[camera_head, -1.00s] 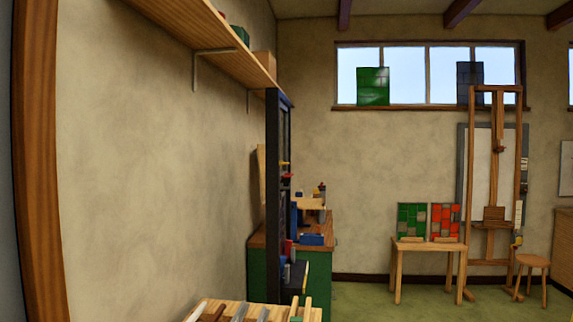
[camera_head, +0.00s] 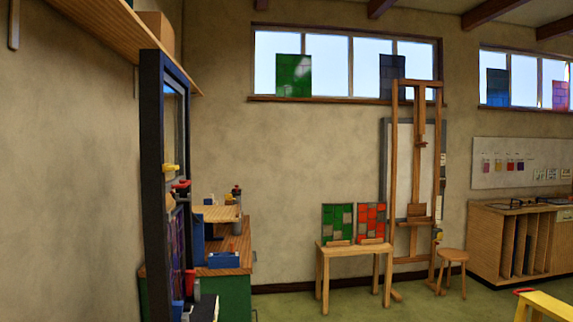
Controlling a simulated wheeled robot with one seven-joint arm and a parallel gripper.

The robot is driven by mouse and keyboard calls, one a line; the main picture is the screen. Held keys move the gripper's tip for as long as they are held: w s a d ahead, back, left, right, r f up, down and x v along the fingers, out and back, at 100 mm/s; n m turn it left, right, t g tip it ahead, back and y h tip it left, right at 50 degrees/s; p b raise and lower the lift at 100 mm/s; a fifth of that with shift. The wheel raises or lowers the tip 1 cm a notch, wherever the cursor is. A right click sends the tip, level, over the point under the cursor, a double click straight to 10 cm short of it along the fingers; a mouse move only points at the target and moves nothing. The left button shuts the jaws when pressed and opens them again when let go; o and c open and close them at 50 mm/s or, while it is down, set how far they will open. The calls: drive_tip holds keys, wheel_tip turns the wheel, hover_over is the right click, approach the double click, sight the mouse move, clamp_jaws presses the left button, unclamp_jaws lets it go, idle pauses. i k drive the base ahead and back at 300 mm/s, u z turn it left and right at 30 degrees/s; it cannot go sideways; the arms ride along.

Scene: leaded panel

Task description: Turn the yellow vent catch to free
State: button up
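The yellow vent catch (camera_head: 170,168) sticks out from the face of a tall dark-framed panel (camera_head: 152,200) at the left, seen nearly edge-on. Its turn position cannot be told from this angle. A red knob-like part (camera_head: 181,186) sits just below it, and another red part (camera_head: 190,282) shows lower down. My gripper is not in view.
A green workbench (camera_head: 228,290) with a wooden top and a blue tray (camera_head: 223,260) stands behind the panel. A shelf (camera_head: 100,30) runs along the left wall. A small table (camera_head: 354,250), an easel (camera_head: 398,180), a stool (camera_head: 453,256) and a yellow bench (camera_head: 540,303) stand to the right. Green floor between is clear.

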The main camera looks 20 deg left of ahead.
sight(172, 168)
drive_tip(key=i, duration=1.4)
drive_tip(key=u, duration=1.35)
drive_tip(key=i, duration=0.7)
drive_tip(key=u, duration=0.7)
